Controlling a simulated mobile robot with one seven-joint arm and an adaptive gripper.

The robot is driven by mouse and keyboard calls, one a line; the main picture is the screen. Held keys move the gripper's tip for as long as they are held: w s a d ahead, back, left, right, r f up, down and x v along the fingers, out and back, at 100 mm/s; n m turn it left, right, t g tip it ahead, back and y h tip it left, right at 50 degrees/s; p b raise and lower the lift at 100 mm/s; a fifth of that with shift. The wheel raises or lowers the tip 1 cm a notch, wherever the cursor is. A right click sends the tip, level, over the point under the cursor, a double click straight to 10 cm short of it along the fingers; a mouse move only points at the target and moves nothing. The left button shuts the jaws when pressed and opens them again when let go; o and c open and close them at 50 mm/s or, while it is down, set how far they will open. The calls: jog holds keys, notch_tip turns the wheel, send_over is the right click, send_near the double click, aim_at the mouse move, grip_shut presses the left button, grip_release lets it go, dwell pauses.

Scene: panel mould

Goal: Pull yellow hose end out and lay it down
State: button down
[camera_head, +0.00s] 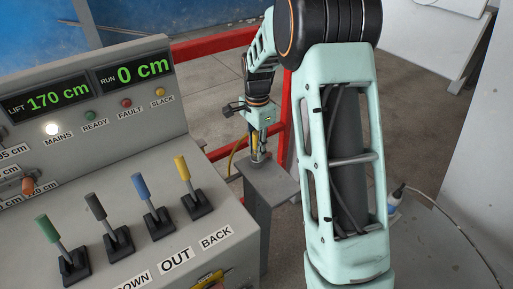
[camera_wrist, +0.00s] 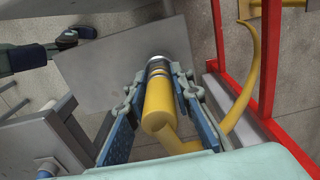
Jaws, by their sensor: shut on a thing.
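The yellow hose end (camera_wrist: 157,105) is a thick yellow cylinder with a silver metal tip. My gripper (camera_wrist: 158,82) is shut on it, one finger on each side. The metal tip is at the grey plate (camera_wrist: 110,60); I cannot tell whether it sits in a socket or just above the plate. In the head view my gripper (camera_head: 258,153) points down over the plate (camera_head: 270,182) on its grey post. The yellow hose (camera_wrist: 242,85) curves away to the right of my gripper.
A red frame (camera_wrist: 268,60) stands close on the right in the wrist view. The grey control console (camera_head: 140,175) with several coloured levers stands left in the head view. A small bottle (camera_head: 397,195) stands on a round surface at right. Bare floor shows behind.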

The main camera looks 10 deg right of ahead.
aim_at(257, 132)
jog(key=shift+r+p, duration=1.75)
jog(key=shift+r, duration=1.05)
jog(key=shift+r+p, duration=1.4)
jog(key=shift+r, duration=0.65)
jog(key=shift+f, duration=0.1)
